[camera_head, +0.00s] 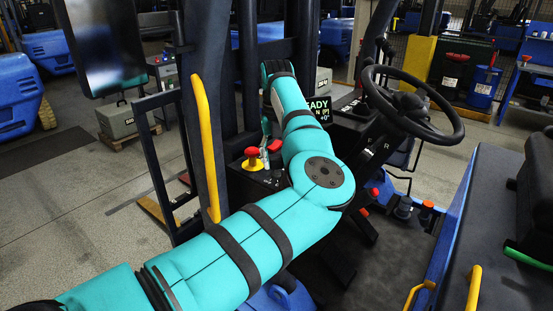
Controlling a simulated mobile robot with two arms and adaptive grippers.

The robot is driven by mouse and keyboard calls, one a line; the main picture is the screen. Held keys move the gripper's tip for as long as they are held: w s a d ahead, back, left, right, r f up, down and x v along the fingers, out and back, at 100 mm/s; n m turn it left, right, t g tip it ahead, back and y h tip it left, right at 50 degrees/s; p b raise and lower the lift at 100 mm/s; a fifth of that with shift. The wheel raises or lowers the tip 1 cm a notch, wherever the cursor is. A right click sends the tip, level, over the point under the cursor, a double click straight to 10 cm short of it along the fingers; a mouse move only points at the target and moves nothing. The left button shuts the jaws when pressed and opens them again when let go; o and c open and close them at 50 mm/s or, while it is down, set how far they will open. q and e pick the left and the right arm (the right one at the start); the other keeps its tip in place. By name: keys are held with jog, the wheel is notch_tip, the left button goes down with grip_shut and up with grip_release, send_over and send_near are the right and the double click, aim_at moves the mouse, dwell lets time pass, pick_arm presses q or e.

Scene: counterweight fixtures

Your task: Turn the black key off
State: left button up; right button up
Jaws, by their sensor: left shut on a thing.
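My teal left arm reaches from the bottom left across the forklift cab, bends at its elbow, and rises before the dashboard. The left gripper (265,141) shows only in part, small and grey, at the dark console left of the forearm. It is shut at the console, where the black key would be; the key itself is hidden or too small to make out. A red knob on a yellow base (252,157) sits just left of the fingers, and a red part (274,146) sits just right of them. My right gripper is not in view.
A yellow grab handle (206,145) on a dark post stands left of the console.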

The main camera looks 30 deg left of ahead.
aim_at(277, 158)
pick_arm(q)
jog(key=n+b, duration=0.1)
jog(key=n, duration=0.3)
jog(key=shift+n, duration=0.3)
jog(key=n, duration=0.4)
jog(key=shift+n, duration=0.3)
dwell(0.4)
jog(key=o, duration=1.1)
jog(key=shift+o, duration=0.2)
jog(key=shift+r, duration=0.1)
notch_tip(277, 158, up, 12)
